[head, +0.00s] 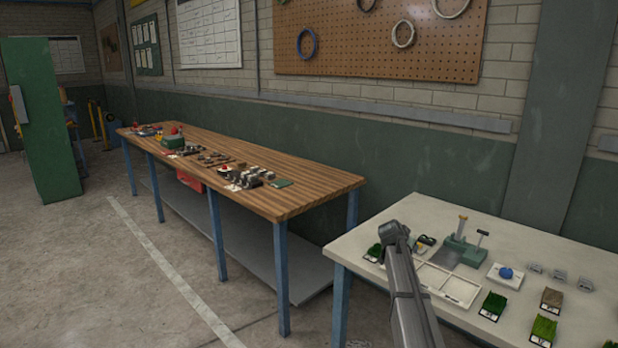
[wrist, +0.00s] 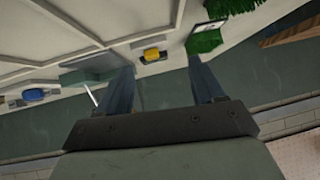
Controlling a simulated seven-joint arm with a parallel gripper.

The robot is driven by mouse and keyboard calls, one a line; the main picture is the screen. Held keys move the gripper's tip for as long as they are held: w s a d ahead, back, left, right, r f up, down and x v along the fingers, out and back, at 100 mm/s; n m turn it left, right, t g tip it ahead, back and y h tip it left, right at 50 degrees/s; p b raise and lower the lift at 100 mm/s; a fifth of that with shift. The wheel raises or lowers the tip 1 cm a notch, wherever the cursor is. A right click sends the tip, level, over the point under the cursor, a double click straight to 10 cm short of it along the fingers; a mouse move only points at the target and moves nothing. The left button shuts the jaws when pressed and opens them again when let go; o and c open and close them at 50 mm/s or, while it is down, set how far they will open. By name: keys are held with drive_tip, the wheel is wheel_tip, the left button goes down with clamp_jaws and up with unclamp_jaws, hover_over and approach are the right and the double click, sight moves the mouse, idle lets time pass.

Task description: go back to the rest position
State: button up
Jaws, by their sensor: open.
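My gripper shows in the wrist view (wrist: 168,88) with its two fingers spread apart and nothing between them. In the head view my grey arm reaches up over the left part of the white table (head: 408,212); the fingers cannot be made out there. In the wrist view, a green turf sample (wrist: 204,42) lies beyond the right finger, and a small yellow item (wrist: 151,54) lies beyond the gap between the fingers. The gripper appears apart from all of these.
The white table carries a divided tray (head: 455,288), a green fixture with an upright handle (head: 460,250), a blue ball on a white plate (head: 506,273) and several turf samples (head: 493,305). A wooden workbench (head: 315,186) with small parts stands to the left. The concrete floor in front is clear.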

drive_tip(key=w+a+f+n+t+y, duration=0.1)
drive_tip(key=a+f+t, duration=0.15)
drive_tip(key=a, duration=1.25)
drive_tip(key=w+a+f+n+t+y, duration=0.1)
drive_tip(key=a+f, duration=0.2)
drive_tip(key=a, duration=1.2)
drive_tip(key=s+d+f+n+g, duration=0.1)
drive_tip(key=s+d+f+g, duration=0.25)
drive_tip(key=s+f, duration=0.75)
drive_tip(key=s+d+f+n+g, duration=0.1)
drive_tip(key=s+d+f+g, duration=0.25)
drive_tip(key=s+f, duration=0.75)
drive_tip(key=s+d+f+n+g, duration=0.1)
drive_tip(key=s+d+f+g, duration=0.25)
drive_tip(key=s+f, duration=0.75)
drive_tip(key=s+f+n+g+y, duration=0.1)
drive_tip(key=s+f+g, duration=0.1)
drive_tip(key=s, duration=1.1)
drive_tip(key=s+d+f+n+g+y, duration=0.1)
drive_tip(key=s+f+g, duration=0.2)
drive_tip(key=s, duration=1)
drive_tip(key=s+d+f+n+g+y, duration=0.1)
drive_tip(key=s+f, duration=0.5)
drive_tip(key=s, duration=0.6)
drive_tip(key=shift+s+d+n+g+y, duration=0.15)
drive_tip(key=shift+s+n+g+y, duration=0.25)
drive_tip(key=shift+g, duration=0.6)
